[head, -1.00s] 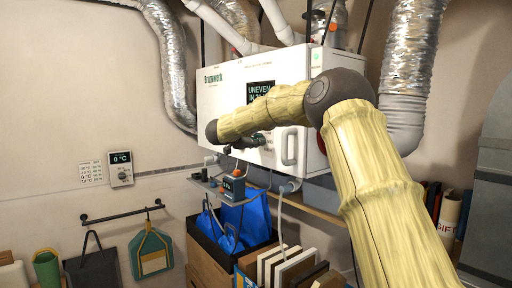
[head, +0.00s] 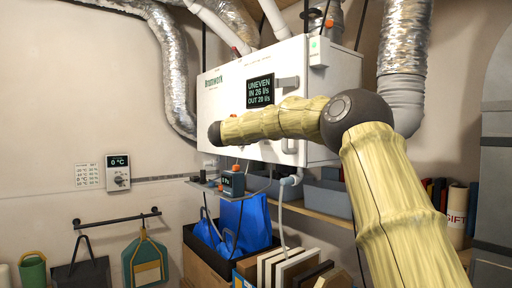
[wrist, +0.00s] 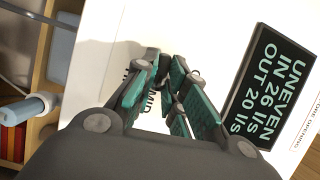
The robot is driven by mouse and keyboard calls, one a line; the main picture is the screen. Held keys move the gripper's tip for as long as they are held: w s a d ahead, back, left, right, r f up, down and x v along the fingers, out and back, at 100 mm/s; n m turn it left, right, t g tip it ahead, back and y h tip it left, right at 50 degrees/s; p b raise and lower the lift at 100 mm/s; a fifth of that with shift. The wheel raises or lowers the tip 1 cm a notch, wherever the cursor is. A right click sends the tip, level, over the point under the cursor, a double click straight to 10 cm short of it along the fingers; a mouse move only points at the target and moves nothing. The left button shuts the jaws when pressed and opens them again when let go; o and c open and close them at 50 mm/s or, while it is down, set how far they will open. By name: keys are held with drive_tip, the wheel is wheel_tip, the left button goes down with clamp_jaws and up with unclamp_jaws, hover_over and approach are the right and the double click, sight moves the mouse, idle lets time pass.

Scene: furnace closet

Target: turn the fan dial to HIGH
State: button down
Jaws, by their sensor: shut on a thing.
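The white Bramwork unit (head: 225,92) hangs on the wall. Its dark display (head: 260,91) reads UNEVEN, IN 26 l/s, OUT 20 l/s. The display also shows sideways at the right of the wrist view (wrist: 268,85). In the wrist view my gripper (wrist: 176,85) is at the white front panel, its teal-padded fingers closed in around the fan dial. The fingers hide the dial, so its pointer cannot be read. A MID label shows between the fingers; no HIGH label is readable. In the head view my arm covers the gripper and dial.
Silver ducts (head: 172,75) and white pipes rise around the unit. A small shelf with a gauge box (head: 232,184) sits below it, above blue bags (head: 245,222). A wall thermostat (head: 118,172) reads 0 °C at left. Grey bins (head: 325,195) stand on a shelf at right.

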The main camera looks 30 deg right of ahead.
drive_tip(key=shift+w+f+m+h+b, duration=0.2)
drive_tip(key=shift+m+h+b, duration=0.45)
drive_tip(key=shift+m+b, duration=1.5)
drive_tip(key=shift+s+f+m+h+b, duration=0.1)
drive_tip(key=shift+f+m+h+b, duration=0.35)
drive_tip(key=shift+m+b, duration=1.65)
drive_tip(key=shift+w+f+m+h+b, duration=0.1)
drive_tip(key=shift+m+h+b, duration=0.75)
drive_tip(key=shift+b, duration=2.55)
drive_tip(key=shift+r, duration=0.1)
drive_tip(key=c, duration=1.5)
unclamp_jaws()
drive_tip(key=shift+o, duration=0.2)
drive_tip(key=shift+r, duration=0.15)
